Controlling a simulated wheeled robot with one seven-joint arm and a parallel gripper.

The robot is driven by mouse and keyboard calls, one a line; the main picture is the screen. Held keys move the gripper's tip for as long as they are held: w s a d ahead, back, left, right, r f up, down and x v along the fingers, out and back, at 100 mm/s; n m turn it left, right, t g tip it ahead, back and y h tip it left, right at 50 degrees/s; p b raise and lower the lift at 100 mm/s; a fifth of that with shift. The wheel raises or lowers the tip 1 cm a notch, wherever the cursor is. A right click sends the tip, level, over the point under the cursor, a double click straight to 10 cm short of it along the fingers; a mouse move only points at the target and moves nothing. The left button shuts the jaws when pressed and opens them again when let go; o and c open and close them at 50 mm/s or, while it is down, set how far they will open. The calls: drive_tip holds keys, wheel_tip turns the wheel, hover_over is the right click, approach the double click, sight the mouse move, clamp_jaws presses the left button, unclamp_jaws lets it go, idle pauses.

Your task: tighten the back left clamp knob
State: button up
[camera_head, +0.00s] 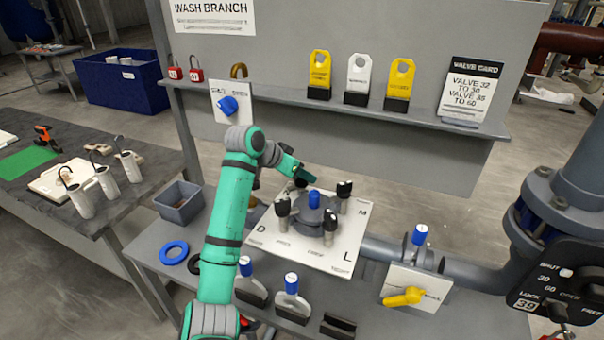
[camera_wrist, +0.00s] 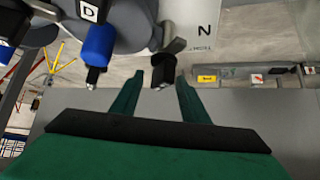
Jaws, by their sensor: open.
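The filter press is a round grey housing on a white plate (camera_head: 310,250) marked with letters, with a blue knob (camera_head: 313,199) at its centre. Dark clamp knobs stand around it: front left (camera_head: 283,207), front right (camera_head: 329,222) and back right (camera_head: 344,190). The back left clamp knob (camera_head: 301,181) is partly hidden by my gripper (camera_head: 296,173). In the wrist view, the black back left knob (camera_wrist: 163,70) lies by the letter N, in line with the gap between the fingertips of my open gripper (camera_wrist: 160,79). I cannot tell whether they touch it.
The blue centre knob (camera_wrist: 98,45) is left of my fingers in the wrist view. A shelf (camera_head: 330,115) with yellow and white tags runs behind. A grey bin (camera_head: 180,203) and blue ring (camera_head: 174,252) sit left.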

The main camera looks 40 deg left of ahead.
drive_tip(key=shift+w+f, duration=0.1)
drive_tip(key=shift+c, duration=0.6)
clamp_jaws()
drive_tip(key=shift+d, duration=0.1)
